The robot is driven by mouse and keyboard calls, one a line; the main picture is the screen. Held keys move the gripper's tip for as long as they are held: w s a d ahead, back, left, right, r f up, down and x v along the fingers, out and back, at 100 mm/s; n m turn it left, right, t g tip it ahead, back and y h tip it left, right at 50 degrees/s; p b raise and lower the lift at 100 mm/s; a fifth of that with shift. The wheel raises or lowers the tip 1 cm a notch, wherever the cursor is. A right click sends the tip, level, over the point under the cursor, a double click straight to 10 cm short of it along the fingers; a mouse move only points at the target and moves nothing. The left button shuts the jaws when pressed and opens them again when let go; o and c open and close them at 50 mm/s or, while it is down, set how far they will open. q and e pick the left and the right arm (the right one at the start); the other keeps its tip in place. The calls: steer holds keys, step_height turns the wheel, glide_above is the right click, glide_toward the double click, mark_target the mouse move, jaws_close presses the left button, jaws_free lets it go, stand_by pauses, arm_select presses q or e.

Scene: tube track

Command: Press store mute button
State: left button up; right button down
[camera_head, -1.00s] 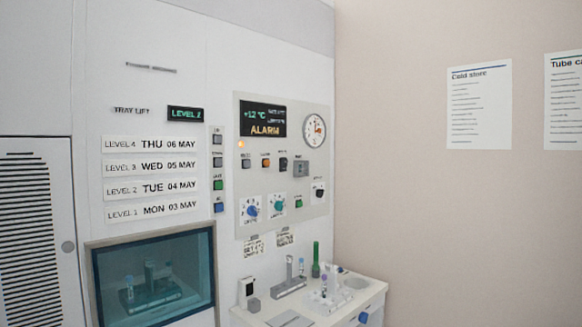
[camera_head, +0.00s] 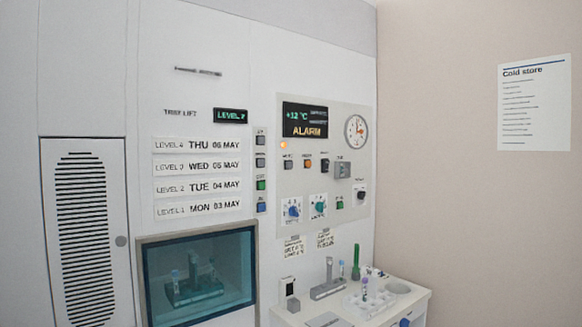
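The store control panel (camera_head: 297,201) is on the white wall right of centre. Its dark display (camera_head: 305,120) reads +12 °C and ALARM, and an amber lamp (camera_head: 284,145) glows below it. Under the lamp is a row with a small dark button (camera_head: 287,164), an orange button (camera_head: 307,163) and a black switch (camera_head: 324,165). The label over the dark button may read MUTE, but it is too small to be sure. Neither of my grippers is in view, and nothing covers the panel.
A tray lift button column (camera_head: 261,170) stands just left of the panel. Below are a glass-fronted tray window (camera_head: 198,275) and a bench (camera_head: 420,296) with a tube rack (camera_head: 368,302) and a green tube (camera_head: 356,262). A vented door (camera_head: 85,235) is at left.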

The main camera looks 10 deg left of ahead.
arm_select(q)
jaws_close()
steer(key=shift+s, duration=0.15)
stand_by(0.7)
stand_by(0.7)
